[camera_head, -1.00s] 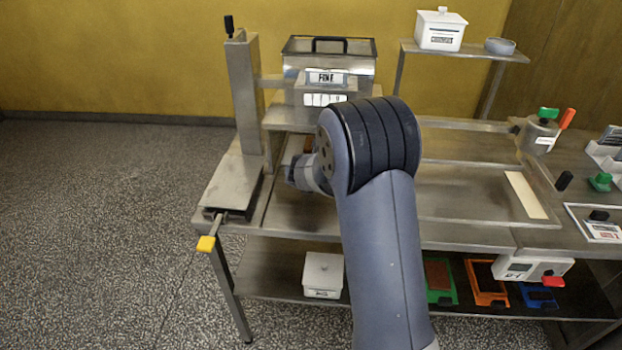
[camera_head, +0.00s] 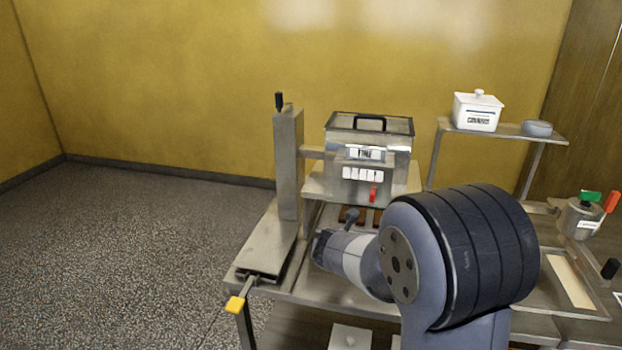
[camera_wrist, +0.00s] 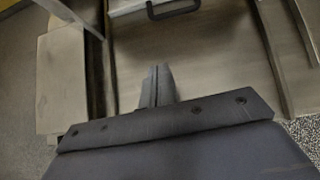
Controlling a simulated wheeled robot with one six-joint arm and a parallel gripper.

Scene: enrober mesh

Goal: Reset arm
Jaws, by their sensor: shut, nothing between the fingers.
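My gripper shows in the wrist view (camera_wrist: 158,86), with its dark fingers together and nothing between them. It points over the metal worktable (camera_wrist: 225,85), near the black-handled hopper box at the top of that view. In the head view my grey arm covers the right front of the table, and its wrist end is in front of the metal machine (camera_head: 365,155). The fingers themselves are hard to make out in the head view.
A metal post (camera_head: 288,165) stands left of the machine, with a yellow-tipped lever (camera_head: 236,303) at the table's front left. A white lidded pot (camera_head: 477,112) and a grey bowl (camera_head: 536,128) stand on a raised shelf. The floor at left is clear.

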